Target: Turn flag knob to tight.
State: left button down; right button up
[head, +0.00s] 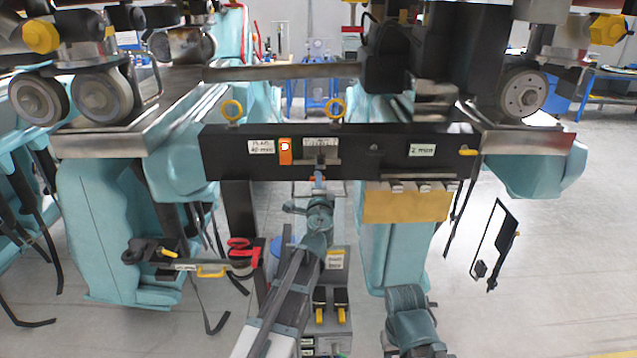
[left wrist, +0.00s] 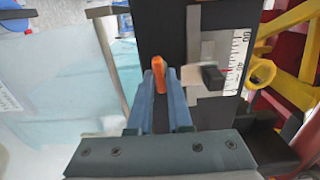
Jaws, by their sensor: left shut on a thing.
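A black panel (head: 350,165) spans the middle of the head view under the train ends. It carries a white scale (head: 320,142) with a dark pointer, and an orange-red piece (head: 285,151) to the left of the scale. My left gripper (head: 318,180) is at the panel's lower edge, just below the scale. In the left wrist view, its blue fingers (left wrist: 166,100) are shut on a small orange knob (left wrist: 158,73), taken as the flag knob, whose end shows between the tips. The dark pointer (left wrist: 213,78) and scale (left wrist: 237,60) are beside it. Any mark for tight cannot be read.
Yellow rings (head: 232,110) stand on the panel's top edge. A tan block (head: 407,206) hangs below it at the right. A tool shelf (head: 188,266) with a red item is at the lower left. Part of my right arm (head: 408,320) shows at the bottom.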

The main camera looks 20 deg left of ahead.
pick_arm(q)
jog(key=shift+s, duration=0.1)
jog(key=c, duration=0.9)
grip_release()
jog(key=shift+v, duration=4.05)
jog(key=shift+d, duration=0.1)
